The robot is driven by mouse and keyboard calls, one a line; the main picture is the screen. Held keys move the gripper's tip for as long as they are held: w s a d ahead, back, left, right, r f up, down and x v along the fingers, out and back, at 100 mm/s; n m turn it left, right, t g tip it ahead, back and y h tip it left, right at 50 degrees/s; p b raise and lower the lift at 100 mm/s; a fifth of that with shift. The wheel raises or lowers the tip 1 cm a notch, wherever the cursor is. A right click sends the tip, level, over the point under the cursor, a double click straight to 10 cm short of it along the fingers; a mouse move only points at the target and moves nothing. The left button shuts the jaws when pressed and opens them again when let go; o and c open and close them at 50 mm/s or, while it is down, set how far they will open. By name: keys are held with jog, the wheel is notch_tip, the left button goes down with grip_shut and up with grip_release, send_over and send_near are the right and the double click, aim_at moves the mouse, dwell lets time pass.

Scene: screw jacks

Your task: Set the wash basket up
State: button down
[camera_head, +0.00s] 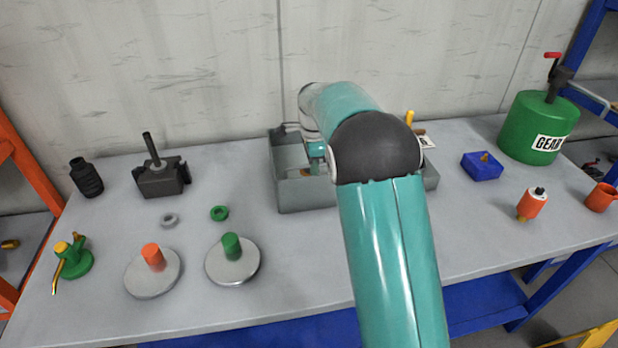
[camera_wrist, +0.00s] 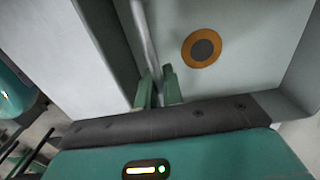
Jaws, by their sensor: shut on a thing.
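A grey open-topped box (camera_head: 308,196), which may be the wash basket, stands at the back middle of the table, its centre hidden by my arm. In the wrist view its pale inside (camera_wrist: 245,80) shows, with a dark disc with an orange ring (camera_wrist: 201,47) on the floor. My gripper (camera_wrist: 159,88) is over the box, its two green fingers close together at the lower end of a thin grey rod (camera_wrist: 146,35). It is shut on this rod. In the head view my arm mostly hides the fingers. What the rod belongs to cannot be told.
Left are a black ribbed cylinder (camera_head: 86,178), a dark block with a post (camera_head: 162,178), two discs with orange (camera_head: 152,258) and green (camera_head: 231,247) stubs and two rings. Right are a blue block (camera_head: 482,167), a green GEAR drum (camera_head: 538,127) and an orange bottle (camera_head: 532,203).

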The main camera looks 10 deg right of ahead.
jog(key=shift+r, duration=0.3)
jog(key=shift+w+r, duration=0.1)
jog(key=shift+r, duration=3.3)
jog(key=c, duration=1.3)
grip_release()
jog(key=shift+f, duration=0.25)
jog(key=shift+r, duration=0.55)
notch_tip(320, 180, up, 9)
jog(key=shift+f, duration=0.1)
